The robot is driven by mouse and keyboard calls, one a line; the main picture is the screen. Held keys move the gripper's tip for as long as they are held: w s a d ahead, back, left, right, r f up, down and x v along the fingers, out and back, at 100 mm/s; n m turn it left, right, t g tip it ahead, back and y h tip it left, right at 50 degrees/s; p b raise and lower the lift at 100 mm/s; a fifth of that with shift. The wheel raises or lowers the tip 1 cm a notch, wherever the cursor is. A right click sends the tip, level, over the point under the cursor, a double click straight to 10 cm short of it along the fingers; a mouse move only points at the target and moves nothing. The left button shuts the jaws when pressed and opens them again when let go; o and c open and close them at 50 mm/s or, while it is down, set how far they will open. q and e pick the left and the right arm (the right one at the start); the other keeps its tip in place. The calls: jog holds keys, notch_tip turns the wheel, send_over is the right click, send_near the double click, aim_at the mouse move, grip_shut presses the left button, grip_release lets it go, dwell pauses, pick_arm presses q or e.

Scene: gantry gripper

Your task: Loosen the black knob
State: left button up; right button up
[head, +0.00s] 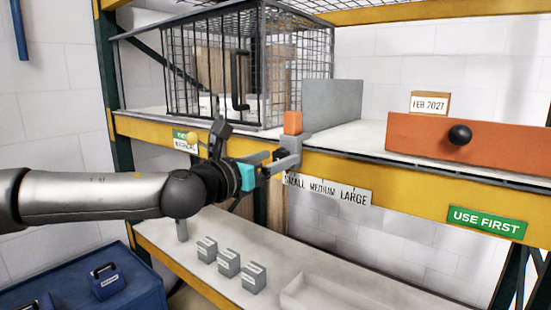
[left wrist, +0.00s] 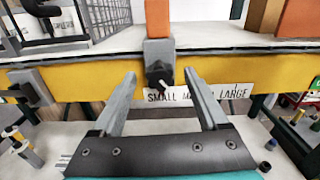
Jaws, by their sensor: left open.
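A small black knob (left wrist: 159,79) sits on the front of a grey clamp (left wrist: 158,52) at the yellow shelf beam, seen in the left wrist view. An orange block (left wrist: 159,18) rises above the clamp; it also shows in the head view (head: 292,122). My left gripper (head: 284,159) is open and empty in front of the clamp. In the left wrist view its fingers stand to either side of the knob, apart from it as far as I can tell. In the head view the gripper hides this knob. My right gripper is not in view.
A wire cage (head: 215,70) and a grey plate (head: 332,103) stand on the shelf. An orange drawer (head: 475,142) with a black ball handle is at right. The size label (head: 335,189) hangs below the beam. Several grey blocks (head: 228,262) stand on the lower shelf.

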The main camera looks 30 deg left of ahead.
pick_arm(q)
jog(key=shift+s, duration=0.1)
jog(key=shift+c, duration=0.8)
grip_shut()
